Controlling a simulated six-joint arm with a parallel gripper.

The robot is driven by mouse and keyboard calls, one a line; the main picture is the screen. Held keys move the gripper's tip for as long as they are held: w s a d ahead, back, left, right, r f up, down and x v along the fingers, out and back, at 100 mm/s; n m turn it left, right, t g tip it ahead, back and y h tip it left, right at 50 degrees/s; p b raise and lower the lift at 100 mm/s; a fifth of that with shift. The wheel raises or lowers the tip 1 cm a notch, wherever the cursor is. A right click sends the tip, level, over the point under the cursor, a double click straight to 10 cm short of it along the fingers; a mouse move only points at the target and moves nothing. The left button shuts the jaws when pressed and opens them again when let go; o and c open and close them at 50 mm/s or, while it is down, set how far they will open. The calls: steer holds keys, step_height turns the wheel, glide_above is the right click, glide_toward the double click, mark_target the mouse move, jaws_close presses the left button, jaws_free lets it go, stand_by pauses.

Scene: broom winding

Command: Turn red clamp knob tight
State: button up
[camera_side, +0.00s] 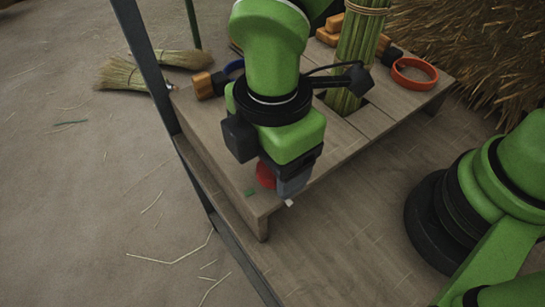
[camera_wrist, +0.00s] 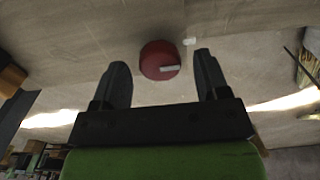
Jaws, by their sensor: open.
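The red clamp knob (camera_wrist: 158,57) shows in the wrist view as a round dark red disc with a pale mark on its face. It lies between and slightly beyond the two fingers of my gripper (camera_wrist: 162,72), with a gap on each side. The fingers are open and do not visibly touch it. In the side view, part of the red knob (camera_side: 265,175) shows at the near end of the wooden bench, beside my gripper (camera_side: 288,190). My gripper hides the rest of it and the clamp around it.
A bundle of green stalks (camera_side: 358,50) stands upright in the wooden bench (camera_side: 350,140). An orange ring (camera_side: 414,72) and an orange-ended tool (camera_side: 203,84) lie on the bench. Brooms (camera_side: 130,72) lie on the floor at left. A dark metal post (camera_side: 145,60) rises close to the bench's left edge.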

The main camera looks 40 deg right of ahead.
steer(key=shift+f, duration=0.45)
steer(key=c, duration=0.9)
